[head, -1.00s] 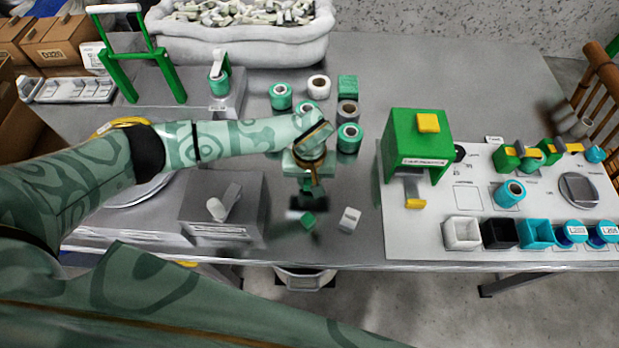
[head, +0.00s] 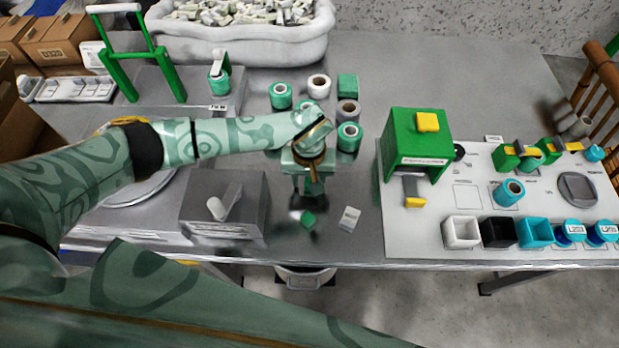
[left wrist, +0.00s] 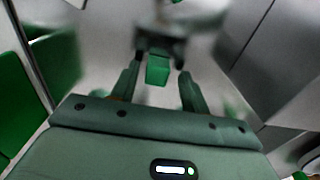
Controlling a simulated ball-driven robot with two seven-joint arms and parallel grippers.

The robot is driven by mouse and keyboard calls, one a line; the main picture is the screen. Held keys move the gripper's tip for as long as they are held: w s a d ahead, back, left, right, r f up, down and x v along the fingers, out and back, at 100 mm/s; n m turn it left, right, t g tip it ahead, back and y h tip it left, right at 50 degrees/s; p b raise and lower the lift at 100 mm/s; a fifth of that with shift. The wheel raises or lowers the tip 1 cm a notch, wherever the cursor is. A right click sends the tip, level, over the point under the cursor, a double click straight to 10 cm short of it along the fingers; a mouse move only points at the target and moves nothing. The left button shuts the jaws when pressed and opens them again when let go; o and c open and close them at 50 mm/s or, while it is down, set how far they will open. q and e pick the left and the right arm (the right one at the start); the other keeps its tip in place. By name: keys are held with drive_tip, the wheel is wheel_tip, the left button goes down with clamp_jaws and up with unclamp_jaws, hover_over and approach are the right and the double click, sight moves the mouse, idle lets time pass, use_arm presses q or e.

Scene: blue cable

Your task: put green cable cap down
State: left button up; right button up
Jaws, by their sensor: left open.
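The green cable cap (head: 308,219) rests on the grey table near its front edge, left of a small white block (head: 349,218). My left gripper (head: 308,190) is open and stands just behind and above the cap in the head view. In the left wrist view the green cap (left wrist: 157,71) shows between the two spread fingers of the gripper (left wrist: 158,70), with a gap on each side. The area past the fingertips is blurred there. My right gripper is in neither view.
A grey box with a white lever (head: 218,207) stands to the left. A green stand (head: 415,140) and white board (head: 470,190) with parts lie to the right. Several spools, including a teal one (head: 349,137), stand behind the gripper.

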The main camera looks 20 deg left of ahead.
use_arm(q)
wheel_tip(320, 180, up, 12)
drive_tip(key=p, duration=0.3)
drive_tip(key=shift+d+f, duration=0.1)
